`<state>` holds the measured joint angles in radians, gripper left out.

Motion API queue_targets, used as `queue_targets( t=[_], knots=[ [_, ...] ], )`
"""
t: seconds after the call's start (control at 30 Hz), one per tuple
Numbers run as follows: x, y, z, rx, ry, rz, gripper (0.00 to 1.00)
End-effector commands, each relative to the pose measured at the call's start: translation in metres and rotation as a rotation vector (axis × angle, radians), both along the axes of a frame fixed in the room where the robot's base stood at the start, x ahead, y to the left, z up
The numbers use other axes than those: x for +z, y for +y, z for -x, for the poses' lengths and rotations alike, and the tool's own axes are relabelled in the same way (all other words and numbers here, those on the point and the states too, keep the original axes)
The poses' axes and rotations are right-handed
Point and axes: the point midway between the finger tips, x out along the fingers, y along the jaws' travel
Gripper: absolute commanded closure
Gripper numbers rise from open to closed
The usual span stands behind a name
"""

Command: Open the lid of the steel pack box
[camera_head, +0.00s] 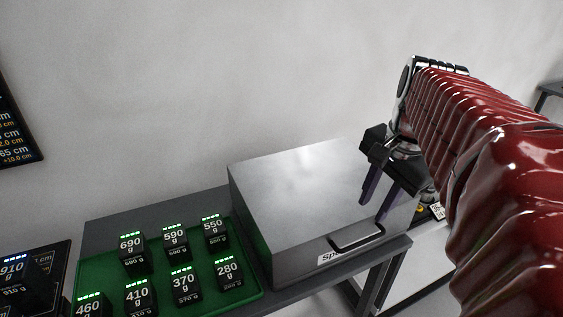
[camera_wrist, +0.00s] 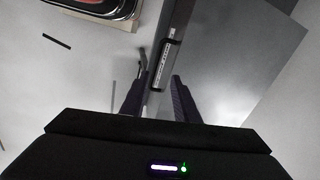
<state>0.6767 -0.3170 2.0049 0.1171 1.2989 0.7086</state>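The steel pack box (camera_head: 290,190) stands on the dark table in the head view, its flat lid closed. A black bar handle (camera_head: 357,237) sits on its front face, beside a partly hidden white label (camera_head: 328,258). My gripper (camera_head: 376,202) hangs over the box's front right, its two purple fingers apart and empty. In the wrist view the fingers of my gripper (camera_wrist: 155,85) point towards the handle (camera_wrist: 166,62) and the box's front edge, with a gap between them. The lid top (camera_wrist: 235,60) fills the right side there. I see no contact with the handle.
A green tray (camera_head: 250,285) with several black weight blocks, such as the 690 g one (camera_head: 131,252), lies left of the box. A dark panel with a 910 g block (camera_head: 22,285) is at far left. A wall stands behind the box.

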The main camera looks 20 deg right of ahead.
Motion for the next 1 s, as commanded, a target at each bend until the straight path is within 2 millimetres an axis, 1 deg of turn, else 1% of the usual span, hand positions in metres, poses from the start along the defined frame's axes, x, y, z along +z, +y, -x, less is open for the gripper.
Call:
queue_targets(
  t=[0.03,0.1,0.2,0.63,0.77,1.0],
  knots=[
    [0.002,-0.009,0.002,-0.05,0.003,-0.013,0.72],
    [0.006,-0.017,0.005,-0.102,0.004,-0.028,0.72],
    [0.007,-0.022,0.007,-0.137,0.006,-0.04,0.72],
    [0.005,-0.022,0.007,-0.141,0.006,-0.041,0.72],
    [-0.004,-0.022,0.005,-0.141,0.006,-0.042,0.72],
    [-0.036,-0.022,-0.001,-0.141,0.007,-0.042,0.72]
  ],
)
